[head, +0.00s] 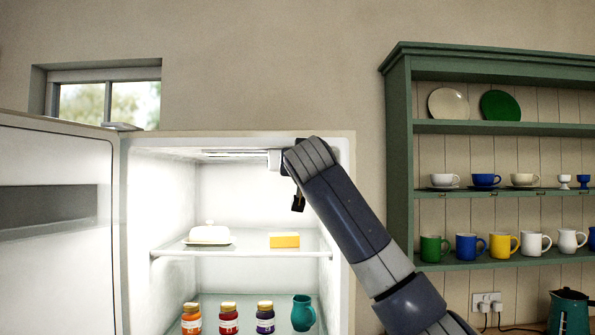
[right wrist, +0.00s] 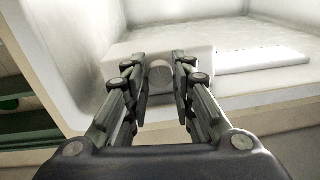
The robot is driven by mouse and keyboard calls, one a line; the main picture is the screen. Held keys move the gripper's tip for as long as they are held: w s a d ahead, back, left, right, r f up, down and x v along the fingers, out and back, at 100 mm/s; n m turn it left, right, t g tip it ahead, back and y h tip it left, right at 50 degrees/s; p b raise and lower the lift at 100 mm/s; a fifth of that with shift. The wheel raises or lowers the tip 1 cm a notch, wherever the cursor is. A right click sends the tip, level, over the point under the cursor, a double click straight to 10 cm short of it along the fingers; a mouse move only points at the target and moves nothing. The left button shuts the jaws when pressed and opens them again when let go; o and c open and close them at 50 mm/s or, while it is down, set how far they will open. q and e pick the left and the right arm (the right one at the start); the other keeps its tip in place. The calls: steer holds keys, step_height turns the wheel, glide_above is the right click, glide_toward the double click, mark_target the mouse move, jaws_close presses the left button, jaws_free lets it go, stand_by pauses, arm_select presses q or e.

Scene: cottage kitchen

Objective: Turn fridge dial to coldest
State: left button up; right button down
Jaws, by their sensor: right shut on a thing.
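The fridge (head: 238,140) stands open and lit inside. The round fridge dial (right wrist: 160,78) shows in the right wrist view, on a pale housing at the top of the interior. My right gripper (right wrist: 159,66) is shut on the dial, one finger on each side. In the head view my right arm reaches to the fridge's upper right corner and hides the dial. Part of a white housing (head: 274,160) shows just left of the wrist. The dial's markings and setting cannot be read. My left gripper is in neither view.
The open fridge door (head: 55,270) is on the left. A glass shelf (head: 250,250) below my wrist holds a butter dish (head: 209,234) and a yellow block (head: 284,240). Jars and a teal jug (head: 303,313) stand lower. A green dresser (head: 398,150) with crockery is on the right.

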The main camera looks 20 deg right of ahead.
steer(key=shift+m, duration=0.7)
steer(key=shift+r+m, duration=0.15)
steer(key=shift+m, duration=0.15)
steer(key=c, duration=1.6)
jaws_free()
steer(key=shift+c, duration=0.2)
steer(key=shift+s, duration=0.15)
steer(key=v, duration=1.1)
steer(key=shift+s+a+f, duration=0.15)
steer(key=shift+s+f, duration=0.05)
steer(key=shift+s, duration=0.15)
